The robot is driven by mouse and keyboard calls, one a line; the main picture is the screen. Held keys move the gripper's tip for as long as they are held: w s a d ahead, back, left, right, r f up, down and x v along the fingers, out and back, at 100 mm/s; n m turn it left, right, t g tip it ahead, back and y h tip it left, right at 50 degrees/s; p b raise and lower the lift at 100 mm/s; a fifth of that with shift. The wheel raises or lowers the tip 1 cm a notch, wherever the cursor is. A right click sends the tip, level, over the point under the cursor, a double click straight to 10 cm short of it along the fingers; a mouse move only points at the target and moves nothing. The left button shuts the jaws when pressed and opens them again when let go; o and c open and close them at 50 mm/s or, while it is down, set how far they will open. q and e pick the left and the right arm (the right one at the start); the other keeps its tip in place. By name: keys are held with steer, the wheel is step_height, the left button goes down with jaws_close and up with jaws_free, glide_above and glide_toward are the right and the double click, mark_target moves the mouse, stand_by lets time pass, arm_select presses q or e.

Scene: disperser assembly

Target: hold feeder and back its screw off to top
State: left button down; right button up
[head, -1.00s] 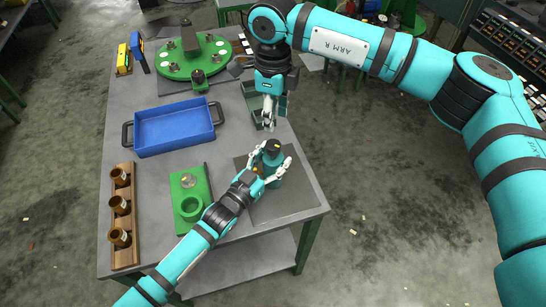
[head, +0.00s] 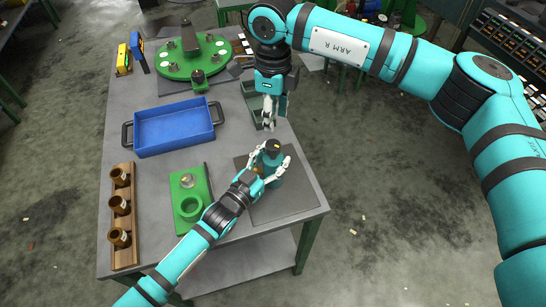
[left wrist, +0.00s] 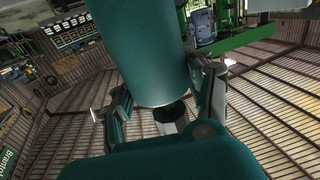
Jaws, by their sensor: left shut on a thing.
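The feeder, a teal cylinder with a dark top (head: 274,148), stands upright over the grey mat at the table's front right. My left gripper (head: 270,165) is shut on the feeder, one finger on each side. In the left wrist view the feeder's teal body (left wrist: 140,50) fills the space between the fingers, with a dark round part and a pale piece below it. The screw cannot be made out clearly. My right gripper (head: 268,125) points down just behind the feeder's top, seemingly apart from it. Its fingers look close together, but whether they are shut is unclear.
The grey mat (head: 290,205) has bare room around the feeder. A green fixture (head: 203,184) lies to the left, then a wooden rack (head: 124,252) with brown cups. A blue tray (head: 174,129) and a green round plate (head: 170,70) sit farther back. A grey-green bin stands behind my right gripper.

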mark_target(276, 146)
stand_by(0.3)
steer(key=o, duration=0.3)
steer(key=shift+s+f, duration=0.15)
steer(key=shift+o, duration=0.7)
steer(key=s+g+y, duration=0.1)
steer(key=s+a+f+m+y, duration=0.1)
steer(key=s, duration=0.1)
steer(key=s+f+g+y, duration=0.1)
steer(key=shift+s+a+m+g+y, duration=0.3)
steer(key=shift+a+m, duration=0.1)
steer(key=s+a+r+m+g+y, duration=0.15)
steer(key=s+r+m+y, duration=0.3)
steer(key=m+y, duration=0.6)
steer(key=w+d+f+m+t+h, duration=0.15)
steer(key=d+f+m+t, duration=0.35)
steer(key=m, duration=0.8)
steer(key=w+d+f+m+t+h, duration=0.1)
steer(key=w+d+f+m+t, duration=0.4)
steer(key=m, duration=0.8)
steer(key=shift+t, duration=0.45)
steer(key=x, duration=0.5)
steer(key=s+x, duration=0.1)
steer(key=x, duration=0.2)
steer(key=shift+a, duration=0.2)
